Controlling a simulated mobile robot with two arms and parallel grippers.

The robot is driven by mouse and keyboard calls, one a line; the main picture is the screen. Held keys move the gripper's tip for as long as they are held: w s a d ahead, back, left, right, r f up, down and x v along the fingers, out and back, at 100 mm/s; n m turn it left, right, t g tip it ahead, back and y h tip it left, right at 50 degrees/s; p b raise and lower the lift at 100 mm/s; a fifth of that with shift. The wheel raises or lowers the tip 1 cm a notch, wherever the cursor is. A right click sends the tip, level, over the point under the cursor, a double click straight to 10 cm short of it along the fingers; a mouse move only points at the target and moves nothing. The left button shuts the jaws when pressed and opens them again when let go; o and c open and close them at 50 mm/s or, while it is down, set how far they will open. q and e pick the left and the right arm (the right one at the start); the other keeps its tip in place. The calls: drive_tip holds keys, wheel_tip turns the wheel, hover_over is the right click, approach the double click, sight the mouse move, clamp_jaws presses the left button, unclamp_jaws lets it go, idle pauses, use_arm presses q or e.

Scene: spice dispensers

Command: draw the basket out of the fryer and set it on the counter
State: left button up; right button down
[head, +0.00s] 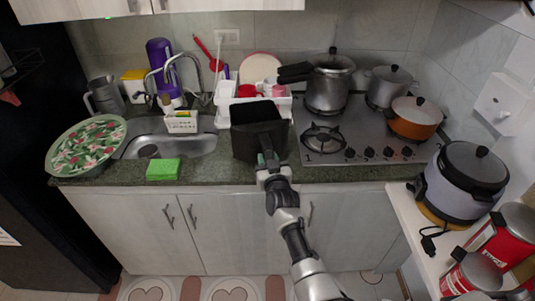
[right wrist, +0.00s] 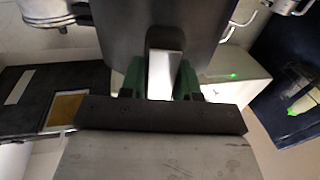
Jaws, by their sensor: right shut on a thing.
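A black box-shaped body (head: 258,138) shows at the counter's front edge, between the sink and the stove. I cannot tell the fryer's housing from its basket there. My right gripper (head: 267,162) is at its front, shut on the basket's handle. In the right wrist view the green fingers (right wrist: 161,80) lie on either side of the pale handle (right wrist: 163,72), in front of a dark rounded panel (right wrist: 205,22). The contact under the body is hidden. My left gripper is not in view.
A green sponge (head: 163,169) lies on the counter (head: 215,172) by the sink. A white dish rack (head: 224,112) stands behind the black body. The stove (head: 345,150) with several pots is to the right. A floral tray (head: 62,160) is at the left.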

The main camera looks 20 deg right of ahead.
drive_tip(key=shift+a+f+b, duration=0.1)
drive_tip(key=shift+f+b, duration=0.7)
drive_tip(key=shift+b, duration=0.15)
drive_tip(key=shift+f+b, duration=1.25)
drive_tip(key=shift+f, duration=0.3)
